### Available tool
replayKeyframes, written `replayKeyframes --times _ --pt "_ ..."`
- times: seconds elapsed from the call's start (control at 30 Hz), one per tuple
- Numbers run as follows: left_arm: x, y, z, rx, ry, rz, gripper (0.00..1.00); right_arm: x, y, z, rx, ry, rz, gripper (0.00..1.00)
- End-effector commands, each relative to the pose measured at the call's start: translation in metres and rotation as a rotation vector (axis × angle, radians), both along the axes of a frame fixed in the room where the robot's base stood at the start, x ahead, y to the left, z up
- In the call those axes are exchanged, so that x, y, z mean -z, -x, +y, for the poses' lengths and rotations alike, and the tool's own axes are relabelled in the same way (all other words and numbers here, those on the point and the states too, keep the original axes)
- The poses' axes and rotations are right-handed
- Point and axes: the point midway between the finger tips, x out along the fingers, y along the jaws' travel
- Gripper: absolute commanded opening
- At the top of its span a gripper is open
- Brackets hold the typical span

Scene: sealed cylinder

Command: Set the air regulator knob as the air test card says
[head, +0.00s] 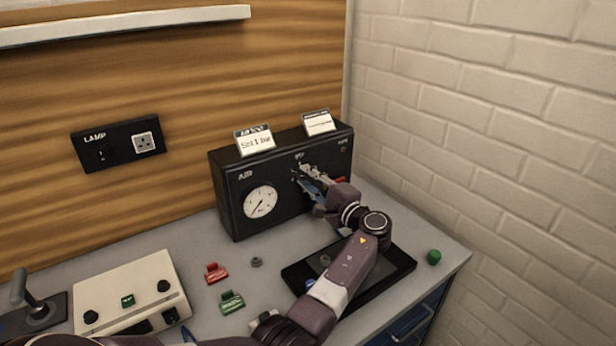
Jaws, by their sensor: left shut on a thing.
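The black air box (228,205) stands at the back of the bench. It has a round white gauge (261,202) under the label AIR. The air test card (255,140) stands on top of the box and seems to read "Set 1 bar". My left gripper (300,176) is at the front face of the box, right of the gauge, and is shut on the regulator knob. The gripper's fingers hide most of the knob. The gauge needle points to the lower left; its scale is too small to read. My right gripper is not in view.
A second card (319,123) stands on the box's right. A black tray (398,264) lies under my left arm. Red (216,273) and green (231,302) parts, a grey ring (257,262) and a green cylinder (433,257) lie on the bench. A cream panel (105,290) is at left.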

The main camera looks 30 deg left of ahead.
Motion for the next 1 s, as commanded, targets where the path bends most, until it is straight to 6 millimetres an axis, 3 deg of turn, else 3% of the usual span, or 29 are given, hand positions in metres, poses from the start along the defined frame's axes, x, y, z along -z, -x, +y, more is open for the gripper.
replayKeyframes --times 0.3,0.8,0.83,1.0 --pt "-0.0008 0.0001 0.0011 -0.001 -0.041 0.097 0.0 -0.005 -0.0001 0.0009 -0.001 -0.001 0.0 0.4" --pt "-0.0008 0.0002 0.0012 -0.002 -0.048 0.109 0.0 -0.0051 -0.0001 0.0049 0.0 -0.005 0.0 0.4" --pt "-0.0009 0.0002 0.0012 -0.002 -0.048 0.109 0.25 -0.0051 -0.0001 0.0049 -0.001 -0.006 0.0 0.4" --pt "-0.0006 0.0001 0.0009 -0.002 -0.047 0.109 0.4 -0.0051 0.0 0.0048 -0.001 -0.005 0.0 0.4"
